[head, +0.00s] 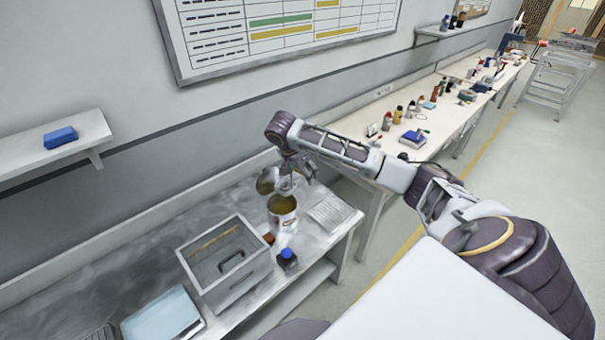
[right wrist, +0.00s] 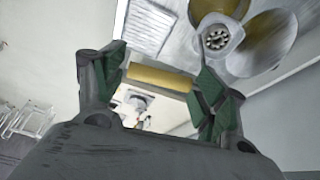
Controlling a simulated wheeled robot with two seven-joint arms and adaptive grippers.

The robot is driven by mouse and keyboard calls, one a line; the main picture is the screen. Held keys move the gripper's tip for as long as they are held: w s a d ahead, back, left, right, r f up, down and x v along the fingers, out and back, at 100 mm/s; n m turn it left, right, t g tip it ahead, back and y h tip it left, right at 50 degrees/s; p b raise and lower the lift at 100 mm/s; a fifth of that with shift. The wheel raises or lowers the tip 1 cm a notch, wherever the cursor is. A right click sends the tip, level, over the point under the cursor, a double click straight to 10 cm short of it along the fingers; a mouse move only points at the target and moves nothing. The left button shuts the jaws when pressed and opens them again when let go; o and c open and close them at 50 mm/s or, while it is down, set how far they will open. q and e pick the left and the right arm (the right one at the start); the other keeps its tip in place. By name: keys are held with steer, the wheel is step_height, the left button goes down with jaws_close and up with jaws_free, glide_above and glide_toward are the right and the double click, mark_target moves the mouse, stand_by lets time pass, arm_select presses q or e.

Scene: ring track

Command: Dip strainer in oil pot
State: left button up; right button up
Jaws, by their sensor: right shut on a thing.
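An oil pot (head: 282,212), a metal can with brownish-gold contents, stands on the steel bench. A round metal piece with a gold tint (head: 267,181) is just behind it; I cannot tell whether this is the strainer's bowl. My right gripper (head: 297,172) is above and behind the pot, over the bench. In the right wrist view the gripper (right wrist: 160,85) is shut on a yellow, bar-shaped handle (right wrist: 160,77), apparently the strainer's. My left gripper is out of view.
A blue-capped bottle (head: 287,259) and a small brown block (head: 268,238) are in front. A white ribbed tray (head: 331,212) lies right. The bench's back left is clear.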

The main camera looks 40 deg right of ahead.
steer(key=shift+w+a+r+n, duration=0.1)
steer(key=shift+w+a+n, duration=0.05)
steer(key=shift+n, duration=0.15)
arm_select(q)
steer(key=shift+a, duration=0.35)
arm_select(e)
steer(key=shift+w+n, duration=0.1)
steer(key=shift+n, duration=0.2)
steer(key=shift+w+n+t, duration=0.1)
steer(key=shift+n+t, duration=0.4)
steer(key=shift+n, duration=0.2)
steer(key=shift+f, duration=0.3)
arm_select(q)
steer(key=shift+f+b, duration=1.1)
steer(key=shift+b, duration=0.05)
arm_select(e)
step_height(320, 180, down, 17)
stand_by(1.3)
stand_by(2.9)
